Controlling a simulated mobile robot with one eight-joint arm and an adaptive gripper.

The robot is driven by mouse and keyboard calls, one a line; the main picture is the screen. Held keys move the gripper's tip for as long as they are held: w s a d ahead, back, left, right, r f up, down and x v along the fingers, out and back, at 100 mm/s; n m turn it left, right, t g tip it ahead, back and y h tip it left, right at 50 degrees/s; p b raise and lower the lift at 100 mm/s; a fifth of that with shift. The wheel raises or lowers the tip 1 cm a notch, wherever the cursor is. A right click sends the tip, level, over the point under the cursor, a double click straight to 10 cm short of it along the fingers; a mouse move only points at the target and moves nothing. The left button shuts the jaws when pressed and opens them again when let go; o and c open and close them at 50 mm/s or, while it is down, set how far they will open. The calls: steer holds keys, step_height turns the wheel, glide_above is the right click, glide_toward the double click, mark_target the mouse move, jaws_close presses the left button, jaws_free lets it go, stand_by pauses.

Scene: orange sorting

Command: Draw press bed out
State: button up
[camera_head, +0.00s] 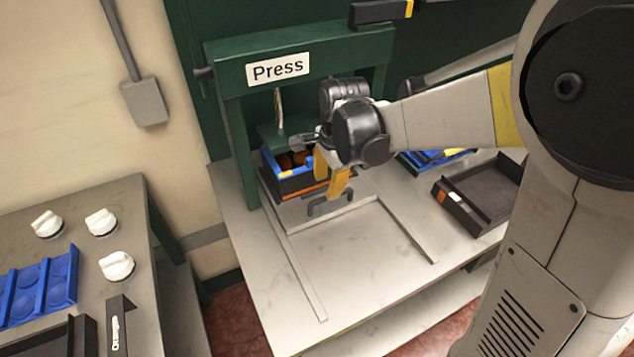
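The green press frame (228,110) carries a "Press" sign (278,69) and stands at the back of a light worktop. The press bed (291,195), a dark tray with an orange front strip, sits under the press plate (276,136) between two rails. On it is a blue crate (272,163) with oranges (291,160). Whether the fingers are closed around the handle cannot be told from this angle.
The worktop between the rails (292,262) is clear in front of the bed. A dark tray (462,206) and another blue crate (425,159) lie to the right. A separate bench (78,213) with white knobs (101,222) and a blue tray (40,289) stands at left.

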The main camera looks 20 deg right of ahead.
mark_target(324, 198)
steer(key=f+b, duration=0.1)
steer(key=f, duration=0.2)
steer(key=w+f, duration=0.1)
steer(key=f, duration=0.2)
steer(key=shift+w+a+f+b, duration=0.1)
steer(key=shift+a+f+b, duration=0.05)
steer(key=shift+b, duration=0.25)
jaws_close()
